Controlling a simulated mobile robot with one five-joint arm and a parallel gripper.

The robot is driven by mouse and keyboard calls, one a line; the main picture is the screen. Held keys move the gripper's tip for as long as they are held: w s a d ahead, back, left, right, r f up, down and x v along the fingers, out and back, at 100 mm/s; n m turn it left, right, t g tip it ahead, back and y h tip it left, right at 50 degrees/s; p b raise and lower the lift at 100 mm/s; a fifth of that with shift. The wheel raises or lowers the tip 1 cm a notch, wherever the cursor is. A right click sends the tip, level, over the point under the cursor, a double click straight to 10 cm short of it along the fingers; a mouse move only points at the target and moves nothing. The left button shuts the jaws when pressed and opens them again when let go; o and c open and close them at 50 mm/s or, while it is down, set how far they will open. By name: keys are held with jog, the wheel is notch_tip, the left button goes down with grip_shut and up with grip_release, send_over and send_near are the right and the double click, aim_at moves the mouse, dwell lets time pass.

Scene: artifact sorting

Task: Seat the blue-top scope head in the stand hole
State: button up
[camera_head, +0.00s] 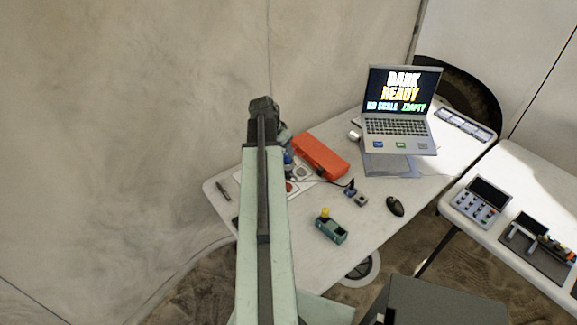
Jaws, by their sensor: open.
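My arm runs up the middle of the picture and hides part of the table behind it. Part of my gripper (285,135) shows just right of the arm's far end, and the gripper is open; its fingertips are mostly hidden. A small blue-topped piece (288,158), likely the blue-top scope head, shows right beside the arm, below the visible part of the gripper. I cannot tell whether the gripper touches it. Another small dark piece with some blue (351,187) stands on the table further right. I cannot make out the stand hole.
An orange case (321,155) lies behind a pale plate with round marks (304,173). A green block (331,230) with a yellow top, a black mouse (395,206) and a laptop (396,127) are on the white table (380,225). A second table (507,165) stands at right.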

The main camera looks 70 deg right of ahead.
aim_at(287, 164)
jog(key=b+x, duration=0.4)
jog(key=x, duration=0.1)
jog(key=shift+w+d+f+b, duration=0.1)
jog(key=shift+f+b, duration=0.05)
jog(key=shift+b, duration=0.25)
jog(key=shift+r, duration=0.2)
grip_shut()
dwell(0.8)
